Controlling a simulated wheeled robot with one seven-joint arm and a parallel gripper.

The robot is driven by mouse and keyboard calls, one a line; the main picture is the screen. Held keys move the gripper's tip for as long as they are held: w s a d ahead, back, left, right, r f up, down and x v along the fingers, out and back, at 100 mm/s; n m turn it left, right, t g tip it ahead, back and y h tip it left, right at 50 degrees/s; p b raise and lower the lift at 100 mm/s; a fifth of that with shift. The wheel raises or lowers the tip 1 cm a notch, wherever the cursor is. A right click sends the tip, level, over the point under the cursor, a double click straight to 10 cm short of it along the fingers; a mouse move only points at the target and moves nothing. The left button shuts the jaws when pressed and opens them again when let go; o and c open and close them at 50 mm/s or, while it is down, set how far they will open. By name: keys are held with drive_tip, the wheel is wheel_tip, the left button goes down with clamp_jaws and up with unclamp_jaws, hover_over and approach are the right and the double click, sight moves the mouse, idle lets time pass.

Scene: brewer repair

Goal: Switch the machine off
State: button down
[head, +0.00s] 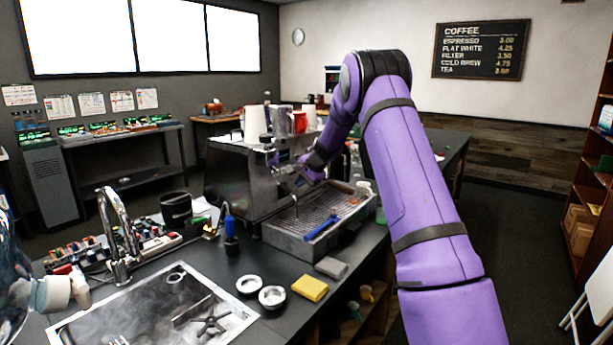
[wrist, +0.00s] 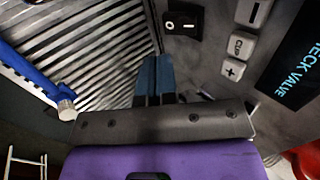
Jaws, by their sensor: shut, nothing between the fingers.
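The steel espresso machine (head: 222,178) stands on the dark counter, with cups on top. My gripper (head: 288,173) is at its front, above the drip tray, small and partly hidden by my wrist in the head view. In the wrist view my gripper (wrist: 157,60) has its blue fingers together and empty. A black rocker switch (wrist: 182,24) with white O and line marks is on the machine's grey panel, just beyond and right of the fingertips. The fingers appear apart from it. Which side of the rocker is pressed I cannot tell.
Beside the switch are a minus button (wrist: 254,12), a CUP button (wrist: 240,44), a plus button (wrist: 232,70) and a lit display (wrist: 298,55) reading "HECK VALVE". A blue-handled tool (head: 322,228) lies on the drip tray (head: 290,234). A sink (head: 150,310) and yellow sponge (head: 310,288) are in front.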

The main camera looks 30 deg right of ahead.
sight(286, 194)
drive_tip(key=w+r+x, duration=0.1)
drive_tip(key=x, duration=0.5)
drive_tip(key=shift+a+f, duration=0.2)
drive_tip(key=shift+f, duration=0.05)
drive_tip(key=shift+w, duration=0.1)
drive_tip(key=shift+w+a+f, duration=0.1)
drive_tip(key=shift+w+f, duration=0.05)
drive_tip(key=shift+f, duration=0.1)
drive_tip(key=shift+r, duration=0.8)
